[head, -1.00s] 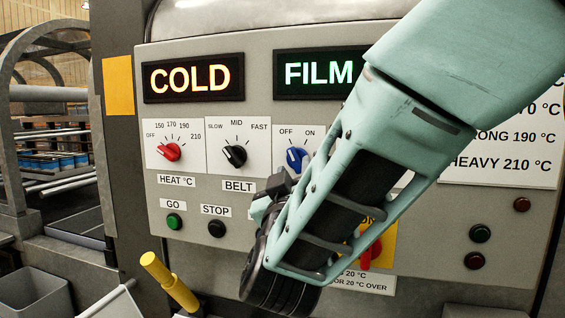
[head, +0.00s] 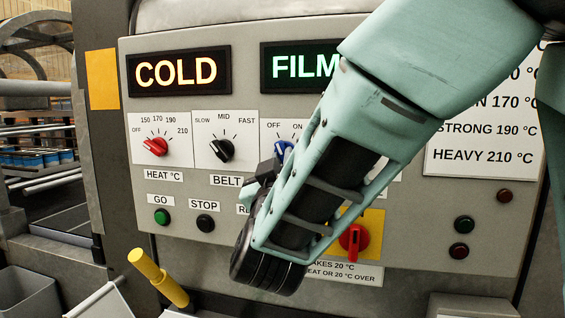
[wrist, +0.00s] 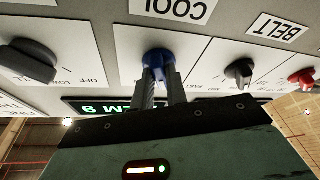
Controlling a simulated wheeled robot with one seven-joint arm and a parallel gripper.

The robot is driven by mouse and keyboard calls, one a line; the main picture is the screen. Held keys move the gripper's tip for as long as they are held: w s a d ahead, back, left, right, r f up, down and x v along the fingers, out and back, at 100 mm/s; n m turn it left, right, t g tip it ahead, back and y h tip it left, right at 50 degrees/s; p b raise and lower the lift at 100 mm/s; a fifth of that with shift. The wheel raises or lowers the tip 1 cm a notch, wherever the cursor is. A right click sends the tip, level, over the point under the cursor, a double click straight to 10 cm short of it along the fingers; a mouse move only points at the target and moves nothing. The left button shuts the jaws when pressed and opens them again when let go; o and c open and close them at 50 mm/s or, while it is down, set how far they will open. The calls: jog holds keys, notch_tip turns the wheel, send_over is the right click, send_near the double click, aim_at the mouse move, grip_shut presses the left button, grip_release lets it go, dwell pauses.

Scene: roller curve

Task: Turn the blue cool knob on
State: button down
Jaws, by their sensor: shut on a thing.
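The blue cool knob (head: 284,148) sits on a white plate marked OFF and ON, partly hidden behind my arm in the head view. The wrist view shows the blue knob (wrist: 158,58) upside down under the COOL label (wrist: 175,9). My gripper (wrist: 160,72) has its two fingers on either side of the knob, closed on it. In the head view my gripper (head: 268,172) reaches the panel just below the knob, and its fingertips are mostly hidden. Which mark the knob points to cannot be made out.
The black belt knob (head: 222,150) and red heat knob (head: 155,146) are to the left. Below are a green GO button (head: 162,216), a black STOP button (head: 205,222) and a red switch (head: 354,239) on yellow.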

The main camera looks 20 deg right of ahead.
jog(key=shift+f+m, duration=0.1)
jog(key=shift+m, duration=0.2)
jog(key=m+h+b, duration=0.1)
jog(key=m+b, duration=0.1)
jog(key=m+g+h+b, duration=0.1)
jog(key=m+b, duration=0.1)
jog(key=m, duration=0.1)
jog(key=m+g+h+b, duration=0.1)
jog(key=m, duration=0.2)
jog(key=shift+w+a+f+h+b, duration=0.15)
jog(key=shift+a+f+h+b, duration=0.1)
jog(key=shift+h+b, duration=0.15)
jog(key=m+g+b, duration=0.1)
jog(key=m, duration=0.1)
jog(key=m+h+b, duration=0.1)
jog(key=m+b, duration=0.1)
jog(key=shift+r+g+h, duration=0.1)
jog(key=shift+g+h, duration=0.2)
jog(key=shift+g, duration=0.1)
jog(key=shift+w+a+r+m+g+b, duration=0.1)
jog(key=shift+m+g+b, duration=0.3)
jog(key=shift+m+b, duration=0.35)
jog(key=shift+r+m, duration=0.1)
jog(key=shift+m, duration=0.15)
jog(key=c, duration=1.4)
grip_release()
